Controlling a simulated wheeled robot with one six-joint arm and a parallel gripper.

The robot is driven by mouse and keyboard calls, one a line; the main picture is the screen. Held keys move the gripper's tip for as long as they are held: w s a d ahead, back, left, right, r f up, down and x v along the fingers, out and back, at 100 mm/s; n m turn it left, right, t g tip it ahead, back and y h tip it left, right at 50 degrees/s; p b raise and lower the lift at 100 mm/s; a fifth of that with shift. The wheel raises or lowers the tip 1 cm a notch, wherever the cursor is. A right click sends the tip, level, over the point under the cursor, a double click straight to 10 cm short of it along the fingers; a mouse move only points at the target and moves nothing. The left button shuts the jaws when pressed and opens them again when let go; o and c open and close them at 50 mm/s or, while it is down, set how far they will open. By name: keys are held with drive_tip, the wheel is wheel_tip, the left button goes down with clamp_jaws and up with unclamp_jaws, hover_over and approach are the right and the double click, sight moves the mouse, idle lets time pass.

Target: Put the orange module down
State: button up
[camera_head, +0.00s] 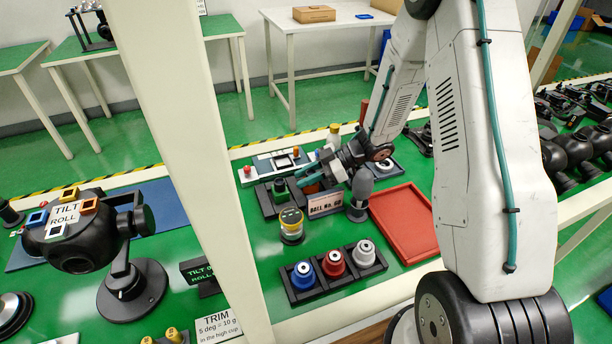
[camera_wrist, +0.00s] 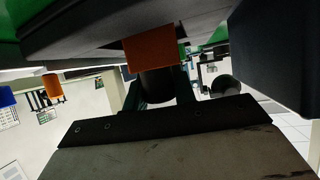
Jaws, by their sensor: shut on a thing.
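In the wrist view an orange block, the orange module (camera_wrist: 153,53), shows at the tips of my gripper (camera_wrist: 160,84), with a dark round part between the two fingers. My gripper is shut on it. In the head view my gripper (camera_head: 311,175) is low over the far part of the green table, near the dark blocks behind the "ROLL No. 60" sign (camera_head: 326,204).
A black rack (camera_head: 333,272) with blue, red and grey knobs stands in front. A yellow-banded jar (camera_head: 291,226) is just left of the sign. A red tray (camera_head: 404,222) lies empty at right. A gimbal camera (camera_head: 82,234) with coloured blocks stands at left, beyond a pale post (camera_head: 190,130).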

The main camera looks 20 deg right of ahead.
drive_tip(key=o, duration=1)
drive_tip(key=shift+f, duration=0.1)
drive_tip(key=shift+o, duration=0.2)
drive_tip(key=shift+d+r, duration=0.25)
drive_tip(key=v, duration=1.1)
drive_tip(key=shift+d+r, duration=0.15)
drive_tip(key=shift+d, duration=0.15)
drive_tip(key=shift+s, duration=0.1)
